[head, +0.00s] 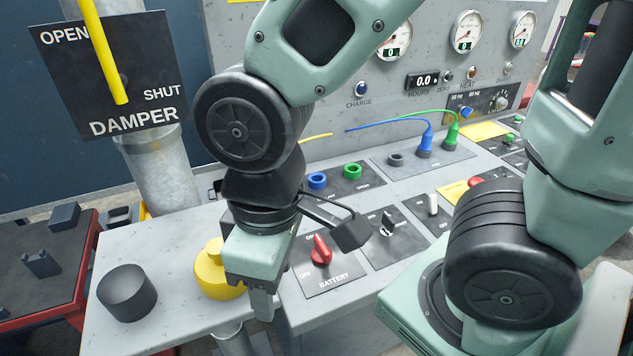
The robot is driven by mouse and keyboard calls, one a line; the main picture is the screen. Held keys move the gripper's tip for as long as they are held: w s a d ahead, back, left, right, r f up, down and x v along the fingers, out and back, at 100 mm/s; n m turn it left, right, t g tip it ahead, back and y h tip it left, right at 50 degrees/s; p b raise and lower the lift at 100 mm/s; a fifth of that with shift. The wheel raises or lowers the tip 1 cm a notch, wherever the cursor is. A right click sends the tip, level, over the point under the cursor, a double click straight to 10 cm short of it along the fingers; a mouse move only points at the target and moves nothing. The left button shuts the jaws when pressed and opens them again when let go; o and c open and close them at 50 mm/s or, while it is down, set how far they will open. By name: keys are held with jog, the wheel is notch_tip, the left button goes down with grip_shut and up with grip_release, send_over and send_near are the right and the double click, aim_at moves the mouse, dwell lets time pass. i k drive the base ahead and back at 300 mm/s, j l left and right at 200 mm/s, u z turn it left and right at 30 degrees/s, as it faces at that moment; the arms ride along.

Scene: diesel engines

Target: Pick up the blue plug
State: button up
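An empty blue socket ring (317,181) and a green socket ring (352,171) sit on another panel to the left. My gripper (262,303) points down near the console's front left edge, well left of and nearer than the blue plug. Its fingers are seen edge-on, so their opening is unclear.
A yellow round part (210,274) is beside my gripper, partly hidden by it. A black cylinder (127,292) stands on the grey surface at left. A red battery switch (320,250) is right of my gripper. Gauges (466,31) line the upright panel behind.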

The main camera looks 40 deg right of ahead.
aim_at(427, 137)
jog(key=l+z, duration=0.25)
jog(key=z, duration=0.15)
jog(key=l+z, duration=0.25)
jog(key=z, duration=0.2)
jog(key=i+l+z, duration=0.1)
jog(key=l+z, duration=0.15)
jog(key=z, duration=0.15)
jog(key=i+l+z, duration=0.1)
jog(key=z, duration=0.3)
jog(key=l, duration=0.1)
